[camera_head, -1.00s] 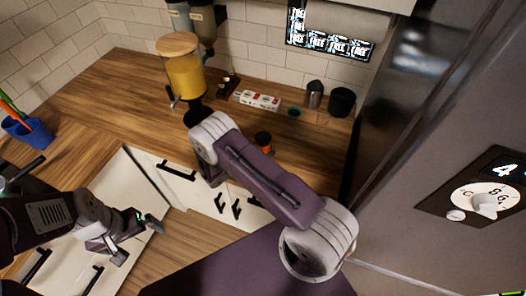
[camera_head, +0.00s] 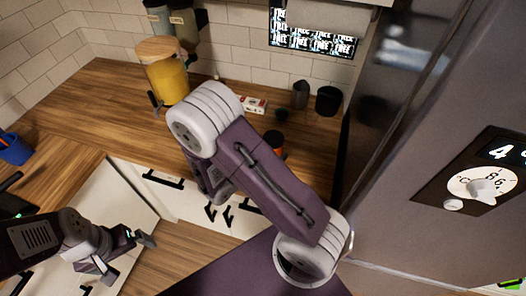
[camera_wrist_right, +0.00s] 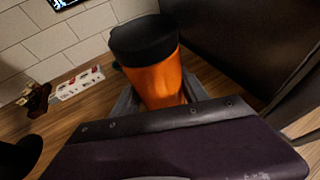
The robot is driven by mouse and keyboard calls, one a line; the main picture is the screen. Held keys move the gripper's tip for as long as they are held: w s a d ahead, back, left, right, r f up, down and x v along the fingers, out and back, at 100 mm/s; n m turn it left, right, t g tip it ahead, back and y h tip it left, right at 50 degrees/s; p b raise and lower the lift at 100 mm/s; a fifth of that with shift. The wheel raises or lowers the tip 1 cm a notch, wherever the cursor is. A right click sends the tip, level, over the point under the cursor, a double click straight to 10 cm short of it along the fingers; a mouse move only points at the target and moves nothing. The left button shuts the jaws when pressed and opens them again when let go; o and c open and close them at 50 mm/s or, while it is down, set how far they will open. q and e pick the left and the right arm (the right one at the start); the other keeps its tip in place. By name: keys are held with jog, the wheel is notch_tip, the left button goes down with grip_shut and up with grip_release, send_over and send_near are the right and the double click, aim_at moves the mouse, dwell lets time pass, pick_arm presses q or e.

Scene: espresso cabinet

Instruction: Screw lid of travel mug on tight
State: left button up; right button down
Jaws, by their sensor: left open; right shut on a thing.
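The travel mug is orange with a black lid (camera_wrist_right: 144,38) on top; in the right wrist view its orange body (camera_wrist_right: 160,82) stands between my fingers. My right gripper (camera_wrist_right: 158,98) is shut on the mug's body. I cannot tell from this view whether the lid is tight. In the head view the mug (camera_head: 274,142) shows just beyond my right arm, which hides its lower part and the right gripper. My left gripper (camera_head: 126,258) is open and empty, low at the left in front of the cabinet, well away from the mug.
A yellow jar with a wooden lid (camera_head: 168,80) stands on the wooden counter (camera_head: 85,105). A white box (camera_head: 254,105), a grey pitcher (camera_head: 300,95) and a black cup (camera_head: 328,101) are by the back wall.

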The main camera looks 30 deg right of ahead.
jog(key=shift+s+d+r, duration=0.1)
jog(key=shift+s+r, duration=0.15)
jog(key=shift+s, duration=0.15)
jog(key=c, duration=1.3)
grip_release()
grip_shut()
jog(key=w+a+f+n+t+b, duration=0.1)
jog(key=a+f, duration=0.2)
jog(key=a+f+n+t+y+b, duration=0.1)
jog(key=a+f+t, duration=0.1)
jog(key=a, duration=0.2)
jog(key=w+a+f+n+t+y+b, duration=0.1)
jog(key=a+f+n, duration=0.1)
jog(key=a+f, duration=0.1)
jog(key=shift+w+a+f, duration=0.3)
jog(key=shift+a+f, duration=0.05)
jog(key=shift+a, duration=0.2)
jog(key=shift+w+a, duration=0.25)
jog(key=shift+d, duration=0.1)
